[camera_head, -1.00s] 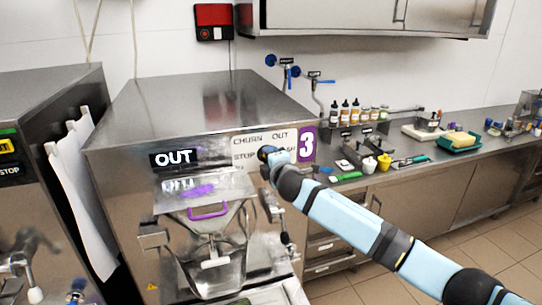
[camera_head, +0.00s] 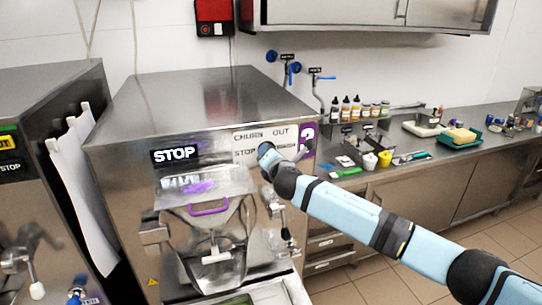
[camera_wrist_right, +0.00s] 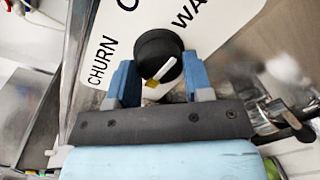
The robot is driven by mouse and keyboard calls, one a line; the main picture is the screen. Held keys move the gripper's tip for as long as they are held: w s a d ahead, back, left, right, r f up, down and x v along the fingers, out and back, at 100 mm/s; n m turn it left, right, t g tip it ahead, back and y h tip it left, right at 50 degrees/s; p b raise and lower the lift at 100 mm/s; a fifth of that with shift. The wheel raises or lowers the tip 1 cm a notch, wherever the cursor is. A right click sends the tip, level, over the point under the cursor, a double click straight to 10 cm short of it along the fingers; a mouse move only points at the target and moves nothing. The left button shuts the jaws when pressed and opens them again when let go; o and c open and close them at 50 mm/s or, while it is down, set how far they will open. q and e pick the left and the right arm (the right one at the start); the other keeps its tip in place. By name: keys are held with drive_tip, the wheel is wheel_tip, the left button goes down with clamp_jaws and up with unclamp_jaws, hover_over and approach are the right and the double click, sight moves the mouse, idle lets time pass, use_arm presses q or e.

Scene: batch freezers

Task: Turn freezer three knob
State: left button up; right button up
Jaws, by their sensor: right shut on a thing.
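Freezer three (camera_head: 110,200) is the steel machine in the middle of the head view, with a purple 3 sign (camera_head: 307,141). Its display (camera_head: 175,154) reads STOP. Its black knob (camera_wrist_right: 158,52) shows in the wrist view, with a pale pointer whose yellow end lies toward the lower left. My right gripper (camera_head: 267,152) is at the freezer's label panel (camera_head: 250,137). In the wrist view my right gripper (camera_wrist_right: 158,85) has its blue fingers on either side of the knob, shut on it. My left gripper does not show clearly in either view.
Another freezer (camera_head: 45,170) stands at the left.

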idle(0.5)
drive_tip(key=o, duration=0.9)
drive_tip(key=b+v, duration=0.3)
drive_tip(key=v, duration=1.1)
drive_tip(key=shift+a, duration=0.1)
